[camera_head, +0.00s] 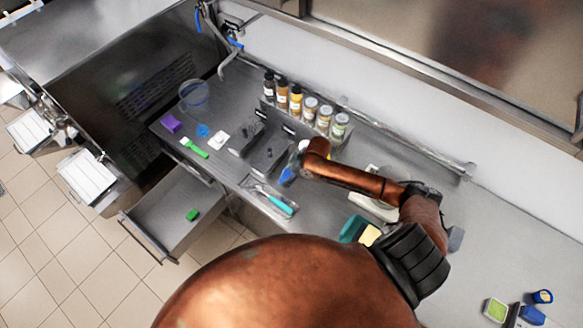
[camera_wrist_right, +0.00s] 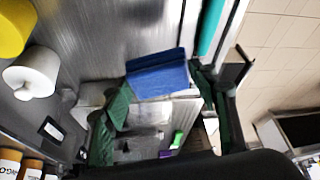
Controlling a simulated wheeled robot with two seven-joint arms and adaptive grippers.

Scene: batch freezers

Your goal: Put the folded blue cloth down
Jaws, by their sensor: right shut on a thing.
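The folded blue cloth (camera_wrist_right: 157,76) is a thick flat pad in the wrist view. My right gripper (camera_wrist_right: 162,97) is shut on it, with a green fingertip on each side. In the head view a small part of the blue cloth (camera_head: 287,176) shows at the end of my copper arm, over the counter. The arm hides most of my right gripper (camera_head: 293,168) there. I cannot tell whether the cloth touches the counter. My left gripper is not in view.
Several bottles (camera_head: 296,102) stand along the back. A turquoise-handled tool (camera_head: 281,204) lies at the counter's front edge. A purple block (camera_head: 171,123) and green brush (camera_head: 194,148) lie further left. An open drawer (camera_head: 161,212) juts out below. A teal container (camera_head: 352,228) is nearer me.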

